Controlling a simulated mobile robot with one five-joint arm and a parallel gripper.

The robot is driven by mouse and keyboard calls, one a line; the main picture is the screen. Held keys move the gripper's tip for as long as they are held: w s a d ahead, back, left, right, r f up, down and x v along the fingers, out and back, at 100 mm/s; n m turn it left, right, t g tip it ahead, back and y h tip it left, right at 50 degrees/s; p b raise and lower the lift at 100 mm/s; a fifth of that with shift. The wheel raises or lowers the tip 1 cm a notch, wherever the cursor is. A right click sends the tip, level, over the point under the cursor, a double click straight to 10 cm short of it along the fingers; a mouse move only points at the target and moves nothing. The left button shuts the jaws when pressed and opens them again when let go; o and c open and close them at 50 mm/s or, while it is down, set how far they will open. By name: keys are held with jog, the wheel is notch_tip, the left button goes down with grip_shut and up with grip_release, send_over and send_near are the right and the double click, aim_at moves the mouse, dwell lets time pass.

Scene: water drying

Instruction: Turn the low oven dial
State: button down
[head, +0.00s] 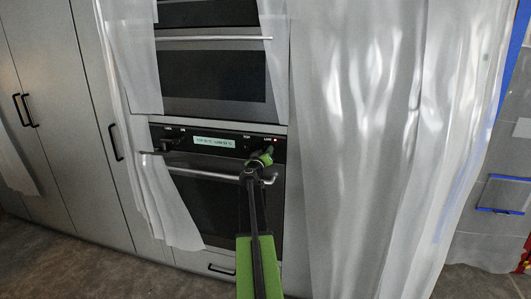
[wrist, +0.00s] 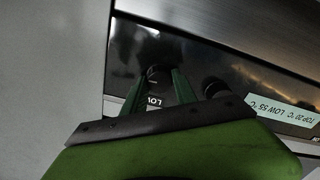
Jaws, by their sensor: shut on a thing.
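The low oven dial (wrist: 157,75) is a small dark knob on the black control panel. It sits between the two green fingers of my gripper (wrist: 158,88) in the wrist view, and the gripper is shut on it. The gripper hides much of the dial there. The exact angle of the dial cannot be told.
Another dark dial (wrist: 213,87) is close beside my right finger in the wrist view. An oven handle (head: 205,174) runs below. Translucent sheets (head: 350,130) hang at both sides of the ovens. The floor (head: 110,275) in front looks clear.

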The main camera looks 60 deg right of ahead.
jog(key=shift+a+f+n, duration=0.1)
jog(key=shift+n, duration=4.2)
jog(key=shift+a+f+n, duration=0.1)
jog(key=shift+n, duration=4.2)
jog(key=shift+r, duration=0.1)
jog(key=c, duration=1)
grip_release()
jog(key=shift+d, duration=0.1)
jog(key=v, duration=1.7)
jog(key=shift+a, duration=0.2)
